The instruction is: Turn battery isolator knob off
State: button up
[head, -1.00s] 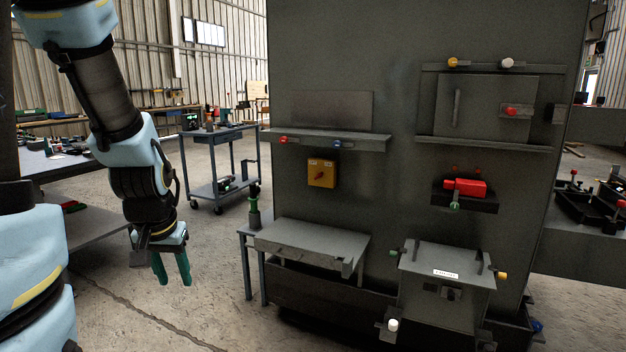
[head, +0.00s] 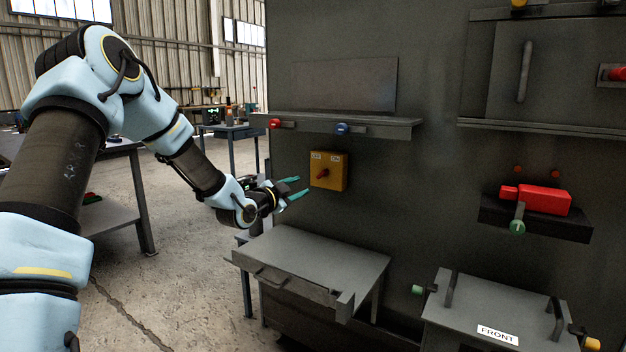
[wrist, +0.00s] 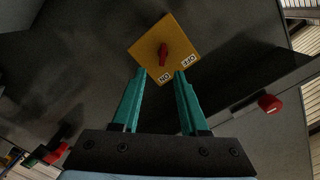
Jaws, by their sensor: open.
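The battery isolator is a yellow square plate (head: 335,171) on the grey cabinet wall, with OFF and ON labels along its top edge. Its red knob (head: 323,174) sits at the plate's middle; in the head view it slants toward the upper right, the ON side. My gripper (head: 299,188) is open and empty, a little left of the plate, its green fingers pointing at the wall. In the wrist view, the plate (wrist: 181,56) and red knob (wrist: 163,55) lie just beyond the open fingertips (wrist: 160,74), with a gap to the knob.
A shelf (head: 380,127) with a red knob (head: 274,124) and a blue knob (head: 342,128) juts out above the isolator. A grey table (head: 330,262) stands below it. A red device (head: 543,199) sits on a bracket at right. A box labelled FRONT (head: 470,310) stands at lower right.

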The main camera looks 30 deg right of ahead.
aim_at(321, 175)
jog(key=shift+h, duration=0.3)
jog(key=p+x, duration=0.1)
jog(key=x, duration=0.5)
jog(key=p+x, duration=0.1)
jog(key=x, duration=0.4)
jog(key=shift+w+d+r, duration=0.2)
jog(key=shift+d, duration=0.15)
grip_shut()
